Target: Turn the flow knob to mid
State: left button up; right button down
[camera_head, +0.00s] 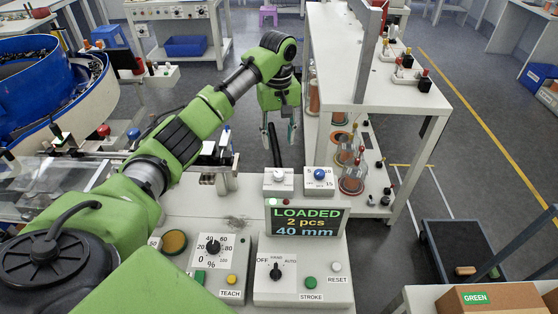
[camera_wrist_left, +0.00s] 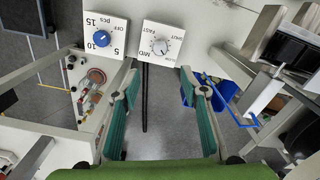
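The flow knob (camera_wrist_left: 159,47) is a white dial on a small white box, with SLOW, MID and FAST printed around it in the left wrist view. In the head view, this white knob (camera_head: 278,176) sits on a box behind the display. Its pointer is too small to read surely. My left gripper (camera_head: 279,128) hangs beyond the box in the head view. In the left wrist view its two teal fingers (camera_wrist_left: 161,77) are spread apart with nothing between them. The knob lies just past the fingertips, untouched. My right gripper is out of view.
A similar box with a blue knob (camera_head: 319,174), marked OFF, 5, 10 and 15 pcs, stands close beside. The display (camera_head: 304,221) reads LOADED, 2 pcs, 40 mm. In front are a percent dial (camera_head: 213,246) and a mode switch (camera_head: 276,271). A white shelf (camera_head: 375,85) stands right of the gripper.

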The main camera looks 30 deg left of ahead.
pick_arm(q)
jog(key=p, duration=0.1)
send_near(279, 173)
jog(key=shift+s+f, duration=0.25)
jog(key=f, duration=0.3)
jog(key=f+p, duration=0.1)
jog(key=f, duration=0.2)
jog(key=shift+w+f, duration=0.2)
jog(key=shift+f, duration=0.95)
jog(key=c, duration=1.1)
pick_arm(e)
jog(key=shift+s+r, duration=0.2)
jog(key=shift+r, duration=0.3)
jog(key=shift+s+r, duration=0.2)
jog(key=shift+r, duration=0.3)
